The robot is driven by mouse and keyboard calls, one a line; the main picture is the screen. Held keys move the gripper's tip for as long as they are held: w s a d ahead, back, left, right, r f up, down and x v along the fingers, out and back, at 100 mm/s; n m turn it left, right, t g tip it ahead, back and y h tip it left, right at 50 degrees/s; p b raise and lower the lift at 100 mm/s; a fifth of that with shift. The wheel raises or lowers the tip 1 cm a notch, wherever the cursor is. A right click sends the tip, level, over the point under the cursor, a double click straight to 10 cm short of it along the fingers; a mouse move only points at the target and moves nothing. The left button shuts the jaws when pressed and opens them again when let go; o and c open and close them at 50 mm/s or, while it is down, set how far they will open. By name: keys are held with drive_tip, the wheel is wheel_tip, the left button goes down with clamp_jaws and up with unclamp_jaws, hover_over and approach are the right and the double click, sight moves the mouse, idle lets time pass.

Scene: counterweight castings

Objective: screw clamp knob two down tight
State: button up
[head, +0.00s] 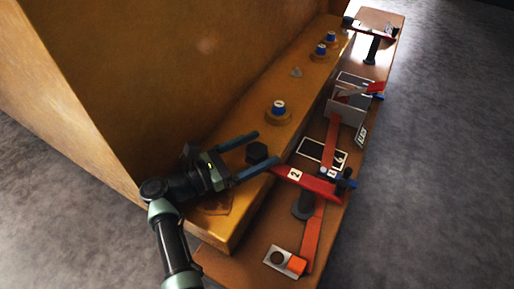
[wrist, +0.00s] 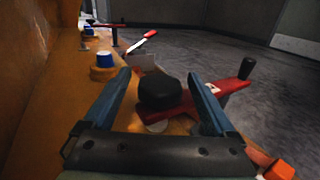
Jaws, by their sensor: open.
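My gripper (head: 244,157) is open, with one blue finger on each side of the knob. In the wrist view the knob (wrist: 160,92) sits between the two fingers (wrist: 163,85), with a visible gap on both sides. A pale round piece shows below the knob. The red arm (wrist: 228,90) runs off to the right behind the right finger and carries a black handle.
Blue-capped studs (head: 279,108) stand farther along the ledge. Another red clamp (head: 372,32) is at the far end. A grey bracket (head: 347,107) and an orange block (head: 297,264) sit on the lower brown bench. The tall orange casting wall (head: 170,60) rises on the left.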

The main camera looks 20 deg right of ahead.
drive_tip(key=a, duration=0.4)
drive_tip(key=s+a+p, duration=0.1)
drive_tip(key=a, duration=0.3)
drive_tip(key=a+p, duration=0.1)
drive_tip(key=a, duration=0.4)
drive_tip(key=shift+s, duration=0.35)
drive_tip(key=shift+d, duration=0.1)
